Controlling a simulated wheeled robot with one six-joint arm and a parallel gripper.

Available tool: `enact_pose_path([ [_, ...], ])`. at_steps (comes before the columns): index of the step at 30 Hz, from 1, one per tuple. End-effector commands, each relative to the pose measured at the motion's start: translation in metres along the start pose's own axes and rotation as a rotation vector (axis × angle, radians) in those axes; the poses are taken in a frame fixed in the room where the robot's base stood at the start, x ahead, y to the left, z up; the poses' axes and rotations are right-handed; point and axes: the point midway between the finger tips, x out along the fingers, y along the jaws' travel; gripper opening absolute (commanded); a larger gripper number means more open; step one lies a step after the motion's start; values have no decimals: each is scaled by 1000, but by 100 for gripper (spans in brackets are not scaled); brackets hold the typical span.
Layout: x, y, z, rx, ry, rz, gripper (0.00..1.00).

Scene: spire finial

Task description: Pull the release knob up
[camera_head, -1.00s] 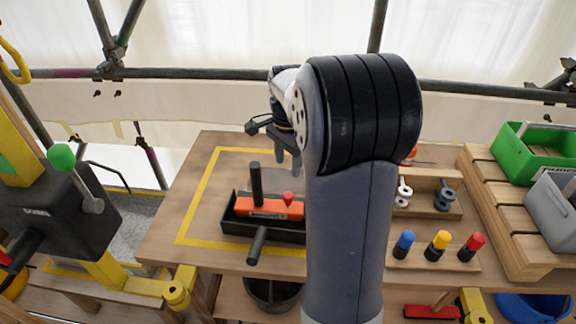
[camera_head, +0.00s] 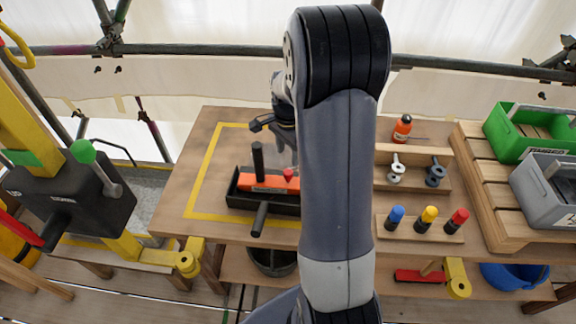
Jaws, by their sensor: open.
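A small red knob (camera_head: 289,174) stands on the right part of an orange block (camera_head: 262,182). The block lies in a black tray-like base (camera_head: 240,199) on the wooden bench.
A black box (camera_head: 75,195) with a green-knobbed lever (camera_head: 83,151) stands at left. Right of my arm are red, yellow and blue pegs (camera_head: 427,215), a wooden rack (camera_head: 410,175) and an orange bottle (camera_head: 402,128). Green (camera_head: 530,135) and grey bins sit far right.

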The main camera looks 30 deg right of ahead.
Motion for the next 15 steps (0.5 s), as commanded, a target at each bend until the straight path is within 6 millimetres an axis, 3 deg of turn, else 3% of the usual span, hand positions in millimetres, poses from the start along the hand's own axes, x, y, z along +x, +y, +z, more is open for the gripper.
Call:
enact_pose_path([
  [7, 48, 1, 1, 0, -3, 5, 48],
  [15, 73, 0, 0, 0, -1, 1, 48],
])
